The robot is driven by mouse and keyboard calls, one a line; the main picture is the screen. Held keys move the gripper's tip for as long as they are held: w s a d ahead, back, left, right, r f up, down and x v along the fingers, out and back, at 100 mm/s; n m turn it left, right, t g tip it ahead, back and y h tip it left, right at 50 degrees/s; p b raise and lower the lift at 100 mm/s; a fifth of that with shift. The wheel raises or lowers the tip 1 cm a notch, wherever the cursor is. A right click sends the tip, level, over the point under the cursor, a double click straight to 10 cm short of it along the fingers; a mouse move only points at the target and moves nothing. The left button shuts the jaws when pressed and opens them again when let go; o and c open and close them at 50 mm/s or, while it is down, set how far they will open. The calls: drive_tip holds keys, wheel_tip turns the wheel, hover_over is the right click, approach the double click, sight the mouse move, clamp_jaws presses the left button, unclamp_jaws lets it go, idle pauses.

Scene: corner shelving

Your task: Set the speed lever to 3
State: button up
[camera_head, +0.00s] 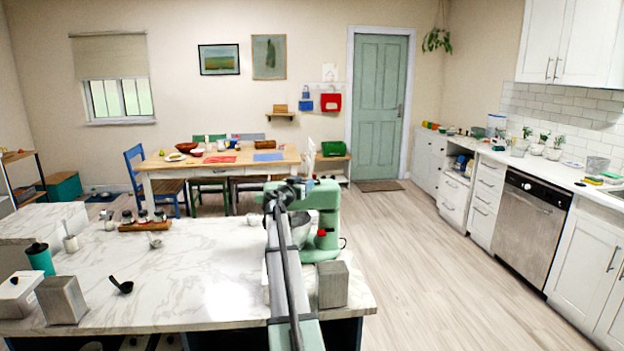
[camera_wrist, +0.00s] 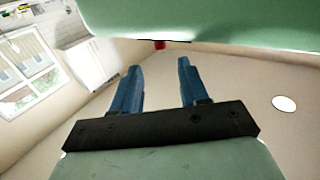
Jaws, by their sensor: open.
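A mint-green stand mixer (camera_head: 326,222) stands on the marble island, partly hidden behind my arm. A small red knob (camera_head: 321,233) shows on the mixer; it looks like the end of the speed lever, but its setting cannot be read. In the wrist view a green surface (camera_wrist: 210,22), apparently the mixer, fills the top, with the red knob (camera_wrist: 160,45) at its lower edge. My gripper (camera_wrist: 160,66) has two blue fingers, spread apart with nothing between them. The red knob appears beyond the gap between the fingertips, not touching them. My gripper is hard to make out in the head view.
The floor right of the island is clear.

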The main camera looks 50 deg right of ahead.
sight(314, 176)
drive_tip(key=d, duration=0.2)
drive_tip(key=w+d, duration=0.1)
drive_tip(key=d, duration=0.4)
drive_tip(key=shift+w+d, duration=0.15)
drive_tip(key=shift+w, duration=0.1)
clamp_jaws()
idle(0.5)
